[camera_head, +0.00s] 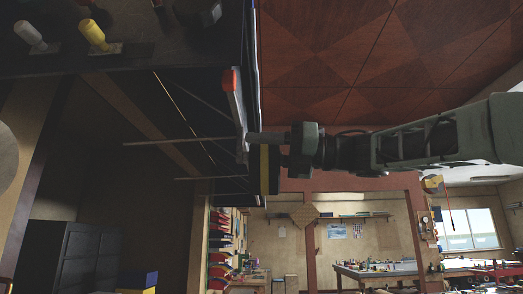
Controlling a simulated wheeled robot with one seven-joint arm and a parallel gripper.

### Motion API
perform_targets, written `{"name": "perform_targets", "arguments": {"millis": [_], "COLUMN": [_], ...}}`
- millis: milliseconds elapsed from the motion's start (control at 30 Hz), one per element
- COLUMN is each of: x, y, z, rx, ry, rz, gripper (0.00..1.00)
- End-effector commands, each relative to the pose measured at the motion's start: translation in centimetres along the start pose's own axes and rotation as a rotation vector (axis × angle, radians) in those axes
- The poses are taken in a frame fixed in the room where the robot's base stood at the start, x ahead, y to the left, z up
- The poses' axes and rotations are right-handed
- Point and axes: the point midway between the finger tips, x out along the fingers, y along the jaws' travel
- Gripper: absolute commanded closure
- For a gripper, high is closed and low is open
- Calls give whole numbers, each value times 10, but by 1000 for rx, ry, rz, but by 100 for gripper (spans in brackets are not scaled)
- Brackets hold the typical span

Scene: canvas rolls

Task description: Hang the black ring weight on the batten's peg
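My arm reaches in from the right, and my gripper (268,141) is near the middle of the view. Its fingers are small and partly hidden, so I cannot tell whether they are open or shut. Right below and touching it in the picture is a dark upright piece with a yellow band (264,170); I cannot tell whether this is the black ring weight. To its left is a narrow grey bar with a red end (236,105). Thin rods (185,143) stick out leftward near it. I cannot make out for certain which is the batten's peg.
A dark rail (60,68) at the upper left carries a yellow pin (93,32) and a white pin (30,35). A dark cabinet (68,255) stands at the lower left. Workbenches (385,271) stand far back at the lower right. The space below my arm looks open.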

Motion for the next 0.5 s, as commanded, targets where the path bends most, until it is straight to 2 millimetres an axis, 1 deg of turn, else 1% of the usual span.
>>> {"name": "perform_targets", "arguments": {"millis": [33, 500], "x": [-1, -2], "y": [-4, -10], "z": [0, -2], "rx": [2, 9], "ry": [-4, -2], "rz": [-9, -17], "gripper": [57, 57]}}
